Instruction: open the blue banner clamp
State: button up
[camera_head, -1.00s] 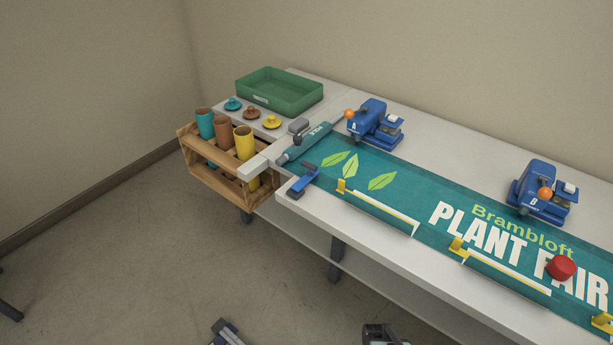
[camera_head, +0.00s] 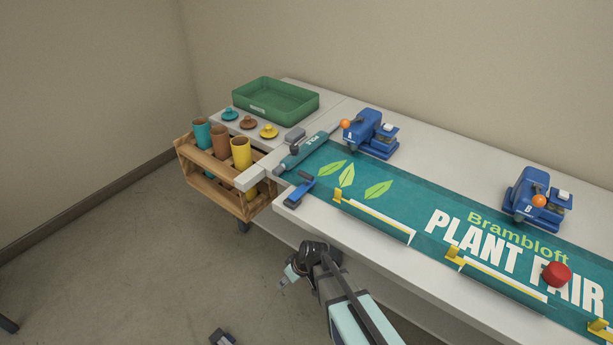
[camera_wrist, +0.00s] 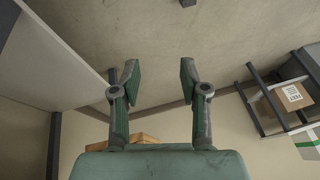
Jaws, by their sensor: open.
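The blue banner clamp (camera_head: 298,191) sits at the left end of the green banner (camera_head: 405,225), at the table's front edge. The clamp does not show in the wrist view.
A wooden rack (camera_head: 215,183) with coloured tubes hangs at the table's left end. Blue machines (camera_head: 370,135) stand along the back of the banner. Yellow clips (camera_head: 337,195) and a red knob (camera_head: 556,274) are on the banner. Floor in front is mostly clear.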

jog(key=w+a+r+n+t+y, duration=0.1)
jog(key=w+a+r+n+y, duration=0.1)
jog(key=w+a+r, duration=0.5)
jog(key=w+a+r+n+t+y, duration=0.1)
jog(key=w+a+r+n, duration=0.1)
jog(key=a+r, duration=0.8)
notch_tip(320, 180, up, 30)
jog(key=m+g+h+p, duration=0.2)
jog(key=m+h+p, duration=0.1)
jog(key=p, duration=0.3)
send_over(308, 176)
jog(key=d, duration=0.7)
jog(key=p+x, duration=0.1)
jog(key=x, duration=0.4)
jog(key=p+x, duration=0.2)
jog(key=x, duration=0.4)
jog(key=s+p+x, duration=0.1)
jog(key=x, duration=0.5)
jog(key=shift+a+p, duration=0.35)
jog(key=shift+p, duration=0.05)
grip_shut()
